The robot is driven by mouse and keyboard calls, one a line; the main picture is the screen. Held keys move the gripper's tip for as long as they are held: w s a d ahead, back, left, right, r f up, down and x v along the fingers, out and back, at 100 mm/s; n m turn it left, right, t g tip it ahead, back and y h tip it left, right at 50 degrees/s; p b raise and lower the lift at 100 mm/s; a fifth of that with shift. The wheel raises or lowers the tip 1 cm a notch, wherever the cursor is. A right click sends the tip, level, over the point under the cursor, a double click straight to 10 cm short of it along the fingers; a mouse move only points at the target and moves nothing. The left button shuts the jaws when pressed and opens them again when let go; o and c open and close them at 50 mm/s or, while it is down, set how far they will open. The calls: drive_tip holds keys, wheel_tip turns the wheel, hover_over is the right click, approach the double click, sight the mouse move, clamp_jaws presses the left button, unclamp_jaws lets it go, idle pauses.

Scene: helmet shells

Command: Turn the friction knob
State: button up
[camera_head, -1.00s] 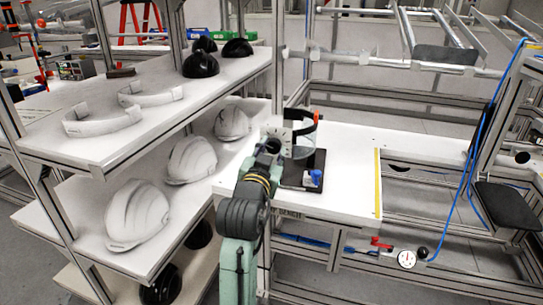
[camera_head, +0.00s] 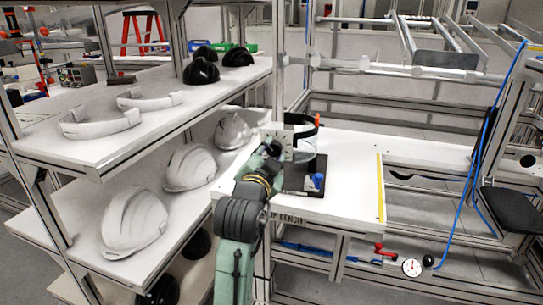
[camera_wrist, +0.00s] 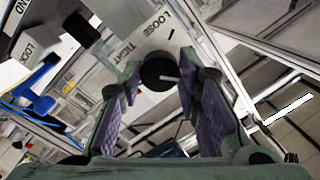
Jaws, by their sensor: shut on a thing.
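The friction knob (camera_wrist: 157,66) is a round black disc with a white pointer line, seen in the wrist view. The line lies nearly level, its end toward the right. A white panel with the words TIGHT and LOOSE surrounds it. My gripper (camera_wrist: 160,78) is shut on the knob, one finger on each side. In the head view my gripper (camera_head: 275,147) is at the face of the white panel (camera_head: 290,140) of a fixture on the bench. The knob is hidden there by my arm.
The fixture has a black base (camera_head: 291,192) and a blue lever (camera_head: 317,181), which also shows in the wrist view (camera_wrist: 38,85). A shelf with white helmets (camera_head: 134,220) stands close on the left. The bench top (camera_head: 350,165) is clear to the right.

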drive_tip(key=o, duration=1.1)
drive_tip(key=shift+o, duration=0.2)
drive_tip(key=v, duration=0.7)
drive_tip(key=shift+s, duration=0.25)
